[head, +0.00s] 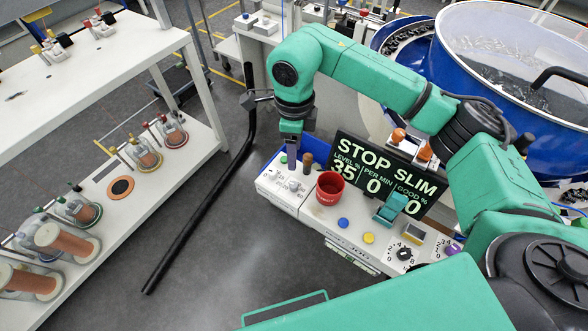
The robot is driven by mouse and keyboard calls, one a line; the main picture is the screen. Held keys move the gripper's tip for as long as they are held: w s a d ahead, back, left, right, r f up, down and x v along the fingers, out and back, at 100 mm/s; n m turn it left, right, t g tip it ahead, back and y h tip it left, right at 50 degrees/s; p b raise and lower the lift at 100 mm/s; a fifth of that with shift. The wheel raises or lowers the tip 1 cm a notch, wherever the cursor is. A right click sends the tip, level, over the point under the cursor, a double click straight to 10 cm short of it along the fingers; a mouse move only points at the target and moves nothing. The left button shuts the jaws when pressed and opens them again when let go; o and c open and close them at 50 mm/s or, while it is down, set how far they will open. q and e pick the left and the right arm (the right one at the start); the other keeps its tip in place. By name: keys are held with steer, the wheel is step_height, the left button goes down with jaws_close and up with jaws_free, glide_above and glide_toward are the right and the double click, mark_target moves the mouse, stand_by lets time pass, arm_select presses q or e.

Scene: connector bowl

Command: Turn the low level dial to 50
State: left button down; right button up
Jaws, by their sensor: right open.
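The control panel (335,222) is a white box with a black display (385,180) reading STOP SLIM, level 35, per min 0, good 0. Small pale knobs (293,185) with printed scales sit at its left end. A black dial (404,253) with a numbered scale sits near its right end. I cannot read a label that tells which is the low level dial. My right gripper (291,158) points down, open, just above the panel's left end, near the pale knobs. I cannot tell whether it touches anything. My left gripper is out of view.
A large blue bowl feeder (450,70) is behind.

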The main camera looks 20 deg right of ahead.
mark_target(294, 184)
steer(key=f, duration=0.1)
steer(key=s+f+p, duration=0.1)
steer(key=f, duration=0.1)
steer(key=shift+s+a+f, duration=0.2)
steer(key=shift+s+f, duration=0.05)
steer(key=shift+s, duration=0.1)
step_height(294, 184, down, 2)
steer(key=shift+f+p, duration=0.25)
steer(key=shift+p, duration=0.35)
steer(key=f, duration=0.2)
steer(key=w+f+p, duration=0.1)
steer(key=f, duration=0.2)
steer(key=shift+d+f, duration=0.15)
steer(key=shift+f, duration=0.45)
steer(key=shift+s, duration=0.1)
steer(key=shift+c, duration=0.3)
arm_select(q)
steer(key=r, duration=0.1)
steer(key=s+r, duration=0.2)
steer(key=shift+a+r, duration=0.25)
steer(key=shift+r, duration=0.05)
arm_select(e)
steer(key=shift+f, duration=0.1)
jaws_close()
